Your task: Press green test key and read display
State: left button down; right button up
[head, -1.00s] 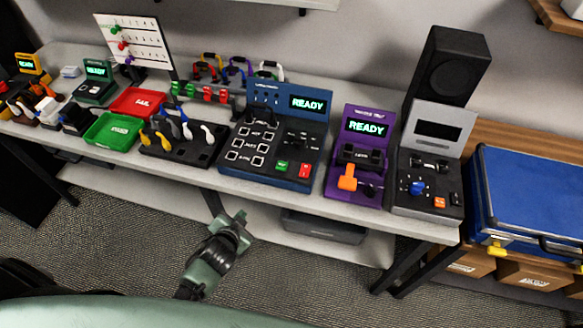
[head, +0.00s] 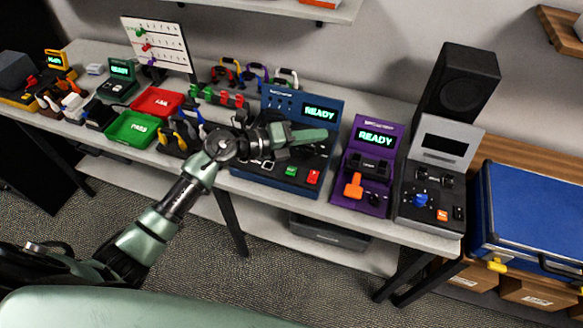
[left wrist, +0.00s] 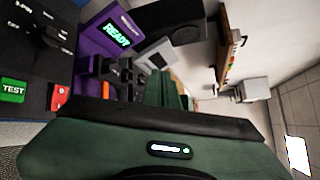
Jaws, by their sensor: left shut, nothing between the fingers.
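The blue tester (head: 340,118) stands on the bench, and its display (head: 320,112) reads READY in green letters. Its green key (head: 290,171) is at the front of the panel, left of a red key (head: 313,177). In the left wrist view the green key (left wrist: 12,90) is marked TEST and lies at the left edge, beside the red key (left wrist: 59,97). My left gripper (head: 322,137) is shut and empty. It reaches across above the tester's panel, pointing right, behind the green key in the picture, and hides part of the panel. My right gripper is not in view.
A purple tester (head: 371,138) reading READY and a grey tester (head: 445,145) stand to the right. A green tray (head: 133,128), a red tray (head: 158,101) and cable holders are to the left. A blue case (head: 535,215) is at far right.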

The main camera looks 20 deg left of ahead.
aim_at(288, 171)
pick_arm(q)
jog(key=a+f+m+g+y, duration=0.3)
jog(key=a+f+y, duration=0.1)
jog(key=a, duration=0.3)
jog(key=shift+f+m+g+y, duration=0.15)
jog(key=shift+m+g+y, duration=0.15)
jog(key=shift+m+y, duration=0.15)
jog(key=shift+f, duration=0.1)
notch_tip(288, 171, down, 9)
jog(key=b, duration=0.6)
jog(key=shift+r, duration=0.2)
jog(key=shift+f, duration=0.15)
dwell(1.1)
